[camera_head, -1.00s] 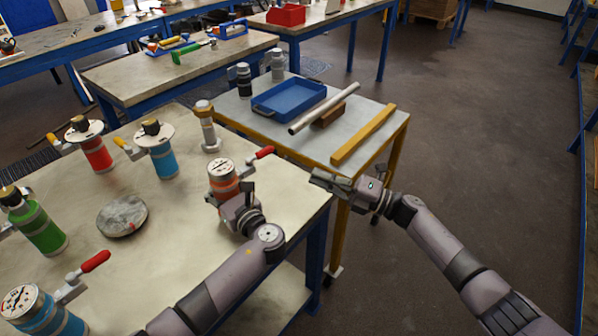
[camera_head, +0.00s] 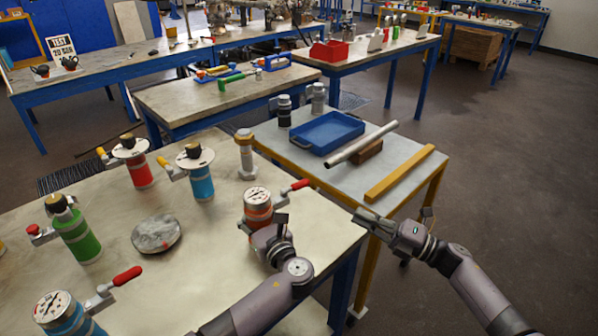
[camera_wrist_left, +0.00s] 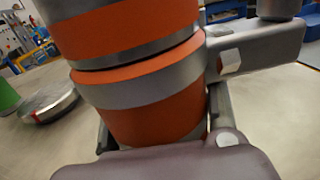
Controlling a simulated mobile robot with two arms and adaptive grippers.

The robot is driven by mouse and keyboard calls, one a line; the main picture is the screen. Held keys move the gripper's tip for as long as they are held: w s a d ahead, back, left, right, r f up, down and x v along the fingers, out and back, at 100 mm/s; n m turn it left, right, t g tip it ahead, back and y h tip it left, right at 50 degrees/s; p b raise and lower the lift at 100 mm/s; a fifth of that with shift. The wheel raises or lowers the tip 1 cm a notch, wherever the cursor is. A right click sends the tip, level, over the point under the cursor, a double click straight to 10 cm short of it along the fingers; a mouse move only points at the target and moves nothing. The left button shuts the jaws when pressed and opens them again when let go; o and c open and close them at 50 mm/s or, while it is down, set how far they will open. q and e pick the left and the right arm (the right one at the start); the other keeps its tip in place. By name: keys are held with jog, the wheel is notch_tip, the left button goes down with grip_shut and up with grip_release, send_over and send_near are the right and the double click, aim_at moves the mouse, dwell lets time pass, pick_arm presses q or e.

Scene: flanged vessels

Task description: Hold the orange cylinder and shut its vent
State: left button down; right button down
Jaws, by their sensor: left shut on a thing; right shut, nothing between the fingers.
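The orange cylinder (camera_head: 257,207) stands upright near the right edge of the near table, with a pale gauge on top. Its vent lever has a red handle (camera_head: 296,186) that sticks out to the right. My left gripper (camera_head: 268,232) is shut around the cylinder's lower body and partly hides it. In the left wrist view the orange cylinder (camera_wrist_left: 140,75) with grey bands fills the middle, between the fingers. My right gripper (camera_head: 366,218) is shut and empty, to the right of the red handle and apart from it, past the table edge.
Red (camera_head: 138,172), blue (camera_head: 199,182) and green (camera_head: 78,235) cylinders stand to the left, with a round grey disc (camera_head: 157,234) between. Another blue cylinder (camera_head: 66,318) is at the front left. A side table holds a blue tray (camera_head: 327,131), a pipe (camera_head: 361,143) and a yellow bar (camera_head: 400,173).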

dwell(0.7)
pick_arm(q)
jog(key=c, duration=0.6)
grip_release()
